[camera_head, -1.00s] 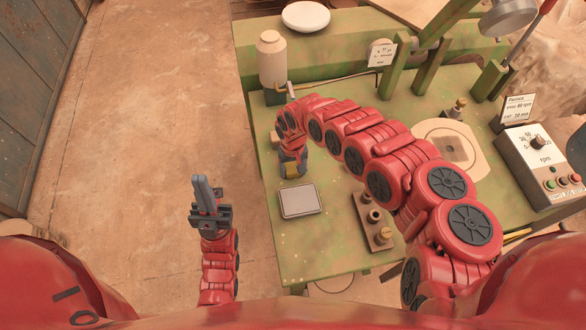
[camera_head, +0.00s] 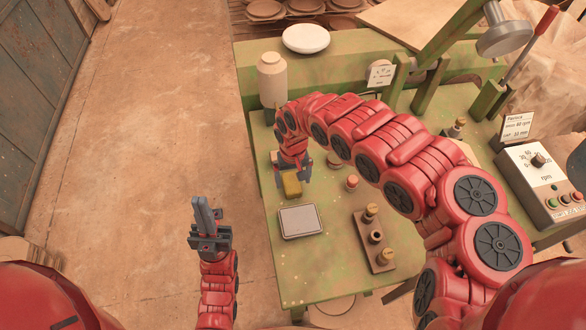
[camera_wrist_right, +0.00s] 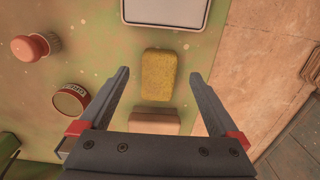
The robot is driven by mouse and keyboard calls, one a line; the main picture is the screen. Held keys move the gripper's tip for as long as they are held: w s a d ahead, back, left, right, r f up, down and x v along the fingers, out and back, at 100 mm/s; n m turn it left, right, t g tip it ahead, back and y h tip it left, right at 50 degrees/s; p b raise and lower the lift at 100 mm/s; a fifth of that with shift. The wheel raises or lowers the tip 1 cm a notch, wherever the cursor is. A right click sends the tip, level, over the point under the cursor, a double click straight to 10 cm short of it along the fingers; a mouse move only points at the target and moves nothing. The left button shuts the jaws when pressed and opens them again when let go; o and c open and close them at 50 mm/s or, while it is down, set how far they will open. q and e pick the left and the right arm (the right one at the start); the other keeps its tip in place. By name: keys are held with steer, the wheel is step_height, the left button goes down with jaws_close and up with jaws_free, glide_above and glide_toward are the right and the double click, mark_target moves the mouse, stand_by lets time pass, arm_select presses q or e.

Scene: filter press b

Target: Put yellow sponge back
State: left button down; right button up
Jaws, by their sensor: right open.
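The yellow sponge (camera_head: 291,186) lies at the left side of the green table, just behind a grey framed plate (camera_head: 301,222). My right gripper (camera_head: 294,172) is over the sponge, pointing down, with its jaws open. In the right wrist view, the sponge (camera_wrist_right: 158,74) shows whole in the gap between the spread fingers of my right gripper (camera_wrist_right: 160,76), with clear space on both sides. I cannot tell how far above it the fingertips are. My left gripper (camera_head: 203,212) points up, off the table's left side, and looks empty; its jaw opening is unclear.
A brown block (camera_wrist_right: 155,122) lies close to the sponge. A red-topped piece (camera_wrist_right: 30,47) and a round tin (camera_wrist_right: 70,100) stand to one side. A wooden block with brass fittings (camera_head: 375,240) is right of the plate. A pale bottle (camera_head: 272,80) stands at the back left.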

mark_target(293, 188)
step_height(293, 188, up, 6)
steer(key=shift+f, duration=0.1)
stand_by(0.7)
